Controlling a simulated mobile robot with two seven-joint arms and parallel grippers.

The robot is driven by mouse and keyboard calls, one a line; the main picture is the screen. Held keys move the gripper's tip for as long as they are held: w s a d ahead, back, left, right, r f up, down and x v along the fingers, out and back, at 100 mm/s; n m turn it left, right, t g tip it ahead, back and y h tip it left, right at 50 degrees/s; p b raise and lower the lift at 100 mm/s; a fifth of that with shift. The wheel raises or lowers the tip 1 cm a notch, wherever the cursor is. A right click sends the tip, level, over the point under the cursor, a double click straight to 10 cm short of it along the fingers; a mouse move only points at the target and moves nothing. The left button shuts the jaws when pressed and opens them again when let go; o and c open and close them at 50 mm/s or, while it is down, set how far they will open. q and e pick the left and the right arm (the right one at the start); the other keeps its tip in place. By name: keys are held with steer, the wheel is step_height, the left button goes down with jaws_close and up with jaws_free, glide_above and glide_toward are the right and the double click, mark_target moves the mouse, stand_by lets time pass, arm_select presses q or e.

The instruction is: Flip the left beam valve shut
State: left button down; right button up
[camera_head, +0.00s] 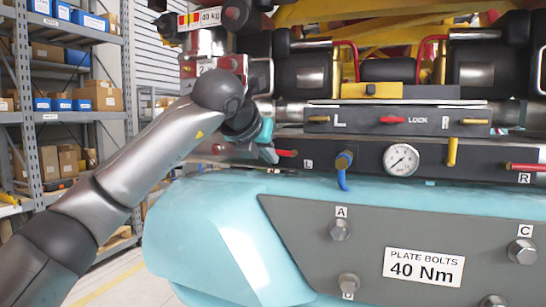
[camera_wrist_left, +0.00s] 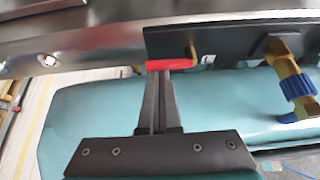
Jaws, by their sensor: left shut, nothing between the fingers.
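The left beam valve has a red lever (camera_head: 287,153) by the L mark at the left end of the dark beam panel. The lever points sideways along the beam, and it shows in the left wrist view (camera_wrist_left: 172,65) as a red bar beside a brass part. My left gripper (camera_head: 270,156) is at the lever's left end. Its fingers (camera_wrist_left: 158,76) are shut together and empty, with their tips right at the lever. I cannot tell whether they touch it. My right gripper is not in view.
A blue-handled brass valve (camera_head: 343,170) and a round gauge (camera_head: 401,160) sit right of the lever. A red lever (camera_head: 525,167) by the R mark is at the far right. The teal nose (camera_head: 200,225) bulges out below. Shelves (camera_head: 75,115) stand at the left.

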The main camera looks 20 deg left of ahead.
arm_select(q)
steer(key=shift+d+r+m+y, duration=0.1)
steer(key=shift+r+m+y, duration=0.4)
steer(key=shift+r, duration=0.1)
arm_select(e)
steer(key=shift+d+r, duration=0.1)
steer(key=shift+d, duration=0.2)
arm_select(q)
steer(key=shift+r, duration=0.3)
steer(key=shift+d+r, duration=0.2)
steer(key=shift+r, duration=0.05)
steer(key=shift+d+r, duration=0.55)
steer(key=shift+d, duration=0.05)
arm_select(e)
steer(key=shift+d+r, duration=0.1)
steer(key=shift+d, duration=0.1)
arm_select(q)
steer(key=shift+r+p, duration=0.8)
steer(key=shift+p, duration=0.05)
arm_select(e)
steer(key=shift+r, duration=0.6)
arm_select(q)
steer(key=shift+s+f, duration=0.1)
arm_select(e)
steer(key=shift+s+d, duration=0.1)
